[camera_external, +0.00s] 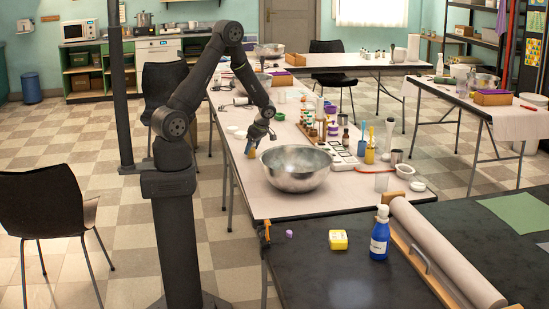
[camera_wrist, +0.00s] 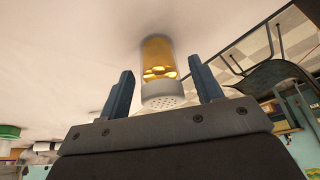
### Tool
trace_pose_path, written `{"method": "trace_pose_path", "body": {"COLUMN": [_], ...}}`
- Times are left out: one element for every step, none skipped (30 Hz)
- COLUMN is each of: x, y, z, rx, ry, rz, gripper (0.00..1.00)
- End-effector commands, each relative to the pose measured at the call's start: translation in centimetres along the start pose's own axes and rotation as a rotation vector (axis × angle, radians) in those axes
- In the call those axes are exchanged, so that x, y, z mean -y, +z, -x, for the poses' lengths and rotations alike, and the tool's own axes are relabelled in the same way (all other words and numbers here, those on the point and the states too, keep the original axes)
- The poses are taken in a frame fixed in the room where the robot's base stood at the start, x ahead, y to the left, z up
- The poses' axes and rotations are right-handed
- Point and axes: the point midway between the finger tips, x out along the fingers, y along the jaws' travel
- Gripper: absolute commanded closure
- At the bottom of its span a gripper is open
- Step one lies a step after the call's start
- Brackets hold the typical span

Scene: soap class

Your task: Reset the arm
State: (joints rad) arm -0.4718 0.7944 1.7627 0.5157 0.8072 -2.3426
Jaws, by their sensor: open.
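My gripper (camera_external: 254,142) is low over the left edge of the long white-covered table (camera_external: 252,200), left of the large steel bowl (camera_external: 295,168). In the wrist view, my gripper (camera_wrist: 160,66) is open, with a blue finger on each side. A clear shaker jar (camera_wrist: 157,50) with amber contents and a white perforated lid stands between the fingers, with a gap on both sides. In the external view the gripper hides most of the jar.
Bottles and cups crowd the table behind the bowl. A dark table (camera_external: 345,270) in front holds a yellow block (camera_external: 338,240), a blue bottle (camera_external: 380,238) and a paper roll (camera_external: 440,250). A chair (camera_external: 50,205) stands left of my arm. The floor left of the table is mostly clear.

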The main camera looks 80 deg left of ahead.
Motion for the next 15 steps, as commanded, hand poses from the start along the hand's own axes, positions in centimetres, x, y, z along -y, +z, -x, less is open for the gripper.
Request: {"method": "trace_pose_path", "body": {"x": [0.1,0.1,-0.1,-0.1,-0.1,-0.1,0.0,0.0,0.0,0.0,0.0,0.0,0.0,0.0,0.0], "y": [-0.1,0.0,-0.1,-0.3,-0.5,-0.6,-0.8,-0.8,-1.0,-1.0,-1.1,-1.1,-1.2,-1.2,-1.2], "z": [-1.1,-1.5,-0.8,-0.3,0.1,0.5,0.8,1.0,1.3,1.4,1.6,1.7,1.8,1.9,2.0], "rx": [-0.002,-0.001,0.002,0.001,0.001,0.001,0.001,0.001,0.001,0.001,0.001,0.001,0.001,0.001,0.001], "ry": [-0.005,-0.005,0.002,0.003,0.003,0.003,0.003,0.002,0.001,0.000,0.000,0.000,0.000,0.000,0.000], "rz": [-0.001,-0.001,0.002,0.002,0.002,0.002,0.002,0.001,0.001,0.001,0.001,0.001,0.001,0.001,0.001], "gripper": [0.40,0.40,0.40,0.40,0.40,0.40,0.40,0.40,0.40,0.40,0.40,0.40,0.40,0.40,0.40]}}
